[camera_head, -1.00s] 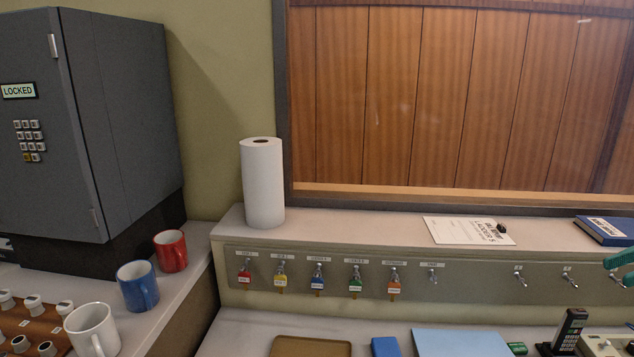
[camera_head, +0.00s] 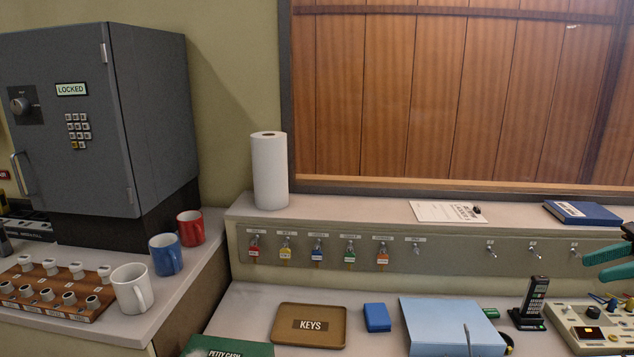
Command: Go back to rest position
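My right gripper (camera_head: 607,264) shows at the right edge of the head view, with green fingers spread apart and nothing between them. It is above the desk at the right, over the console (camera_head: 590,322) and in front of the hook rail (camera_head: 450,258). My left gripper is not in the picture. Several keys with coloured tags hang on the rail, among them a red-tagged key (camera_head: 254,252) and an orange-tagged key (camera_head: 382,258).
The desk holds a brown KEYS tray (camera_head: 278,325), a blue box (camera_head: 377,317), a light blue folder (camera_head: 445,318) and a handset (camera_head: 530,300). A paper towel roll (camera_head: 270,170) stands on the ledge. Mugs (camera_head: 165,255) and a grey locked safe (camera_head: 155,110) are at left.

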